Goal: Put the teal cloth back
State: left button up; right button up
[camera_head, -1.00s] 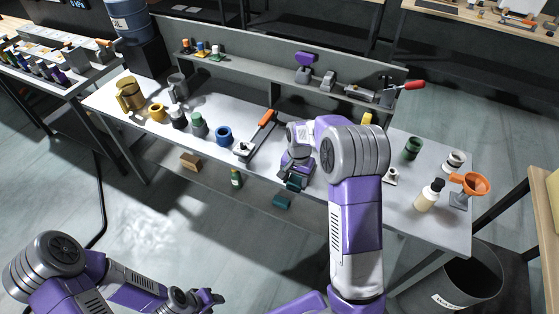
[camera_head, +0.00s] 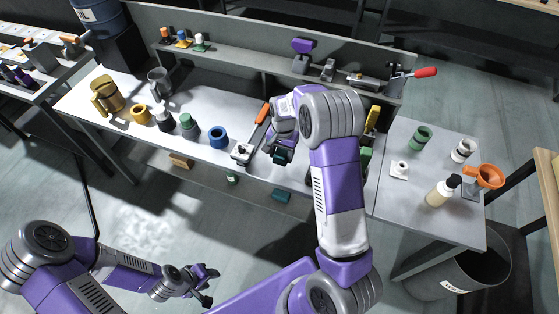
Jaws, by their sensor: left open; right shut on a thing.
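My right gripper (camera_head: 283,149) reaches over the middle of the grey bench (camera_head: 330,188). It is shut on a small dark teal piece, which looks like the teal cloth (camera_head: 281,158). The gripper hides most of it, and I cannot tell whether it touches the bench top. My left gripper (camera_head: 208,284) is open and empty, low in front of the bench at the lower left.
An orange-handled clamp (camera_head: 244,150) lies just left of my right gripper. A blue ring (camera_head: 218,137), several cups and a brass mug (camera_head: 106,95) stand further left. Another teal piece (camera_head: 281,195) shows below the front edge.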

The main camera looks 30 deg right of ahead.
aim_at(281, 168)
jog(key=shift+s+f, duration=0.15)
jog(key=shift+f, duration=0.6)
notch_tip(281, 168, down, 4)
jog(key=shift+r+b, duration=0.2)
jog(key=shift+b, duration=0.1)
jog(key=shift+f, duration=0.35)
jog(key=shift+w, duration=0.2)
jog(key=shift+f, duration=0.15)
jog(key=o, duration=1)
